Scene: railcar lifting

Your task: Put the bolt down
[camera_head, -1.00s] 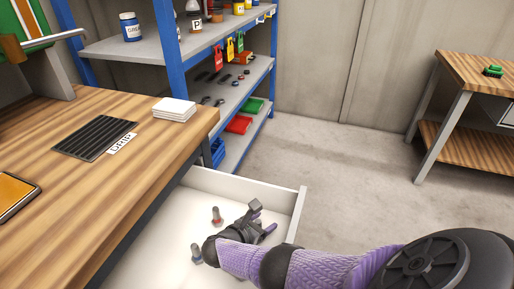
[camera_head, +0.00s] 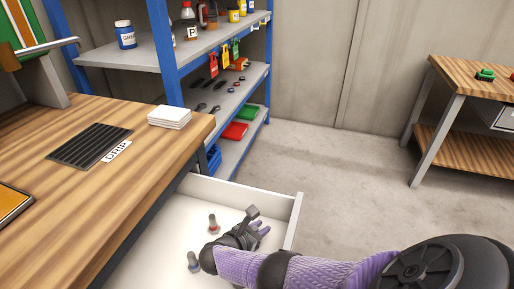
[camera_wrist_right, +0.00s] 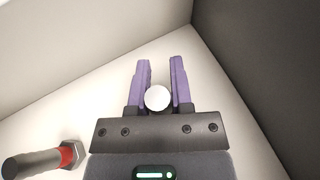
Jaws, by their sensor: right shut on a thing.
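My right gripper (camera_head: 260,229) is over the open white drawer (camera_head: 240,193), near its right wall. It is shut on a bolt (camera_head: 252,212) whose dark grey head sticks up past the fingers in the head view. In the right wrist view, a pale round end of this bolt (camera_wrist_right: 157,97) shows between the purple fingers (camera_wrist_right: 160,82). I cannot tell whether the bolt touches the drawer floor. A bolt with a red band (camera_head: 213,223) is left of the gripper and also shows in the wrist view (camera_wrist_right: 42,160). A blue-banded bolt (camera_head: 194,262) is nearer. My left gripper is not in view.
The wooden workbench (camera_head: 150,150) with a black ribbed mat (camera_head: 90,146) and white stack (camera_head: 170,117) is left of the drawer. A blue-framed shelf (camera_head: 170,60) stands behind. A second bench (camera_head: 470,75) is at right. The drawer floor around the bolts is clear.

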